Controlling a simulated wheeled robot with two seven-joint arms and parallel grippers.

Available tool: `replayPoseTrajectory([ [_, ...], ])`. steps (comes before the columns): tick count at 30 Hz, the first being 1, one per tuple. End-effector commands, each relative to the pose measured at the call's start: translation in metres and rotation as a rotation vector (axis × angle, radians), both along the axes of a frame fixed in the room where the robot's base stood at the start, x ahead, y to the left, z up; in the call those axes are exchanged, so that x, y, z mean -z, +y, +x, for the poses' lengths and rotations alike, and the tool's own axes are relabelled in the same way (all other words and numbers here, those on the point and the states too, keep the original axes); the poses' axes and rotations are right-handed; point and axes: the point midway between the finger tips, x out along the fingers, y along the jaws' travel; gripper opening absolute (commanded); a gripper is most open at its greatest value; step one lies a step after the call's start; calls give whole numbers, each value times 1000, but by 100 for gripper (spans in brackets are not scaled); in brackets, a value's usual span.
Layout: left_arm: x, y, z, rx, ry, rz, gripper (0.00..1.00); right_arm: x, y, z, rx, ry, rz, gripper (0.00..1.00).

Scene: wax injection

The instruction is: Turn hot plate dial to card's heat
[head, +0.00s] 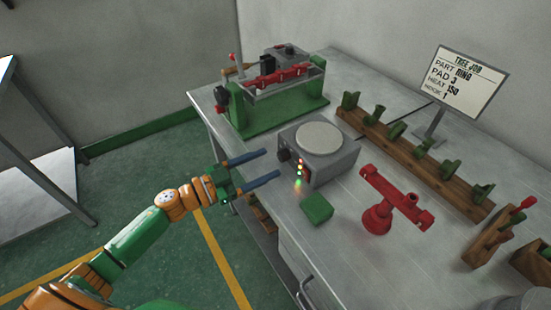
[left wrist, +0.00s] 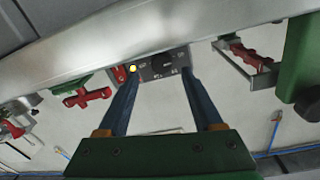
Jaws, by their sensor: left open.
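The hot plate (head: 326,168) is a grey box with a round pale top, standing near the table's front edge. Its dark dial (head: 284,155) is on the front face, beside small lit lamps. The job card (head: 465,83) on a stand reads "TREE JOB", with heat 150. My left gripper (head: 266,165) is open and empty, its two blue fingers apart in front of the dial side, not touching it. In the left wrist view, the hot plate's dark front panel (left wrist: 162,66) shows between and beyond the fingertips (left wrist: 160,76); the dial's setting is too small to read. My right gripper is out of view.
A wooden rack (head: 425,160) with green pieces runs along the back. The floor left of the table is clear.

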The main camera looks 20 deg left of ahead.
Motion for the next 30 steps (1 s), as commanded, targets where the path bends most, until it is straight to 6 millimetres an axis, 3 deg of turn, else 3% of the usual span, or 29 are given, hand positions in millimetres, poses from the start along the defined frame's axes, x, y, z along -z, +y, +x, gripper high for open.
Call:
replayPoseTrajectory([
  [6,-1,-20,24,-3,-1,-2,67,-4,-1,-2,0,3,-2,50],
  [14,1,-22,26,-2,2,0,67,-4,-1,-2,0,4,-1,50],
  [21,1,-21,26,-3,2,0,2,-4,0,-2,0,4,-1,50],
  [30,1,-21,25,-4,-10,17,0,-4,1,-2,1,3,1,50],
])
